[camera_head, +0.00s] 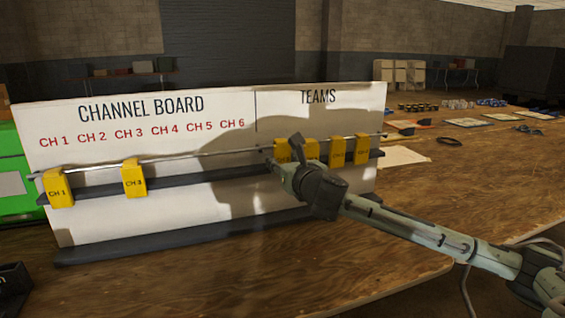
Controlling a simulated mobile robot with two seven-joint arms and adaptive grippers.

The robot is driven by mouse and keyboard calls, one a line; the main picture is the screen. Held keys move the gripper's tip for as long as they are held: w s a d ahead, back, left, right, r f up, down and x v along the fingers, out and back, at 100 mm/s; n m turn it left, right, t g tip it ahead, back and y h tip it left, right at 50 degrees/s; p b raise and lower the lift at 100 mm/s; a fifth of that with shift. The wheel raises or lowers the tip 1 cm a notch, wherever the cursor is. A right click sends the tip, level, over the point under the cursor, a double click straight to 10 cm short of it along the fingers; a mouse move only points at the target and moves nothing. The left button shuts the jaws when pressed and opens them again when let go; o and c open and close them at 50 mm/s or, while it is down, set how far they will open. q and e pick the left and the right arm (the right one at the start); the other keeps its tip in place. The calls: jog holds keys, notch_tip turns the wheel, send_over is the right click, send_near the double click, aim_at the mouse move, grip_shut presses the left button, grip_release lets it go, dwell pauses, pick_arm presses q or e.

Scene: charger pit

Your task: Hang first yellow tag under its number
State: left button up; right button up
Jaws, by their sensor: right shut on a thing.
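The white channel board (190,205) stands on the wooden table, with red labels CH 1 to CH 6 at left and TEAMS at right. A thin rail (200,154) runs across it. A yellow tag marked CH 1 (58,189) hangs at the far left, and one marked CH 3 (134,179) hangs to its right. Several yellow tags hang under TEAMS, including one at the right end (361,150). My right gripper (284,164) is shut on the leftmost of these tags (283,149), at the rail. The gripper hides part of it. My left gripper is out of view.
A dark ledge (210,182) runs below the rail, and the board has a dark base (150,243). A green case (12,170) stands behind at left. A dark object (12,287) is at the lower left. Papers (400,156) and small items lie at right. The front table is clear.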

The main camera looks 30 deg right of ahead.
aim_at(283, 159)
jog(key=shift+r, duration=0.5)
jog(key=shift+s, duration=0.1)
jog(key=shift+f+v, duration=0.15)
jog(key=shift+v, duration=1)
jog(key=shift+f+v, duration=0.15)
jog(key=shift+v, duration=0.95)
jog(key=shift+f+v, duration=0.1)
jog(key=shift+v, duration=1.25)
jog(key=shift+f+v, duration=0.15)
jog(key=shift+v, duration=1.2)
